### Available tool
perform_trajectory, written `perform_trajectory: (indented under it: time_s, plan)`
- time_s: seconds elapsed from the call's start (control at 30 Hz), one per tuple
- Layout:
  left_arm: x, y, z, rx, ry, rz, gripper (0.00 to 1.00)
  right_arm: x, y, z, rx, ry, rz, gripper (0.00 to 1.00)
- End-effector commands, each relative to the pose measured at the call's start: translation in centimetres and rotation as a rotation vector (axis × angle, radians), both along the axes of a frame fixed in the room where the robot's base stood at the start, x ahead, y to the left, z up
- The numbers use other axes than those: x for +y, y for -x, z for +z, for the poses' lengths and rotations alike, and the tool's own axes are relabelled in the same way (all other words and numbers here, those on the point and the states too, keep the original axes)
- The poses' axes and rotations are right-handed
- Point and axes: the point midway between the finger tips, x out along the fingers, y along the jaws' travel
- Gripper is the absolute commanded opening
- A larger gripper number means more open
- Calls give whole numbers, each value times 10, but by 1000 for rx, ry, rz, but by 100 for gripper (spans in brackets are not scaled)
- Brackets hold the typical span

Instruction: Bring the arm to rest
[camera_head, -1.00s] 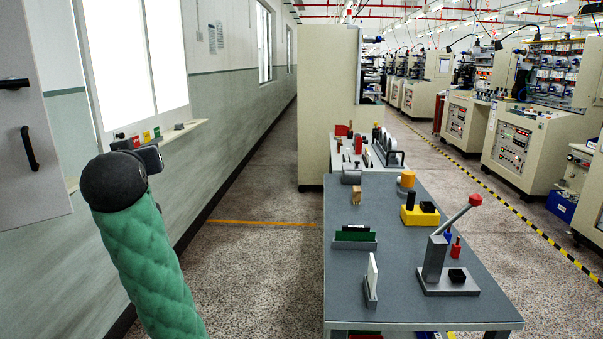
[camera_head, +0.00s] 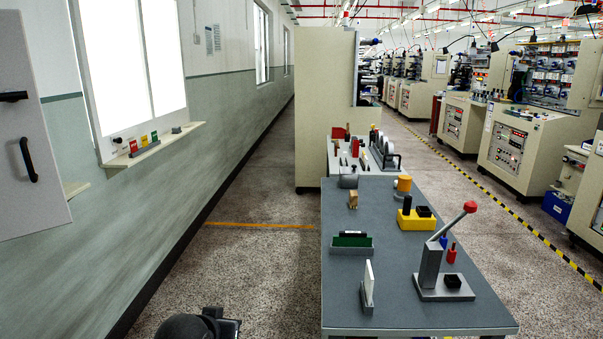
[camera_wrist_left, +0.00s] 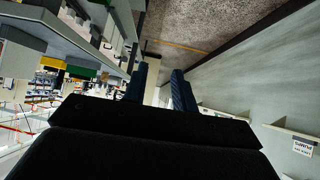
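My left arm and gripper (camera_head: 222,324) show only as a dark piece at the bottom edge of the head view, low over the floor to the left of the grey table (camera_head: 340,265). The rest of the arm is outside that view. In the left wrist view, the two dark fingers of the left gripper (camera_wrist_left: 159,80) stand apart with a clear gap between them and nothing held. My right arm and gripper are in neither view.
The table carries a lever press (camera_head: 434,270), a yellow block (camera_head: 416,220) and a green-and-grey holder (camera_head: 352,242). A wall with a window ledge (camera_head: 155,147) runs along the left. The floor aisle (camera_head: 255,265) between wall and table is clear.

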Motion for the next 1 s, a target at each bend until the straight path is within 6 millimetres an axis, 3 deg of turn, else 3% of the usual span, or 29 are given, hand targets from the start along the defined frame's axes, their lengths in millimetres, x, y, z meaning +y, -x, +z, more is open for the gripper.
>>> perform_trajectory:
  time_s: [0.03, 0.2, 0.6, 0.8, 1.0]
  plan:
    - [-4, 13, -18, 38, -3, -15, 27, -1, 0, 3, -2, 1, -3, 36]
    - [-17, 55, -73, 151, -9, -56, 27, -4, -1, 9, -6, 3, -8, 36]
    - [-32, 176, -181, 419, -32, -115, 27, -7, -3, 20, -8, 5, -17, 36]
    - [-31, 243, -222, 549, -36, -125, 27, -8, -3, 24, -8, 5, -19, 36]
    - [-29, 290, -244, 636, -35, -129, 27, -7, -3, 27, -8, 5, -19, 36]
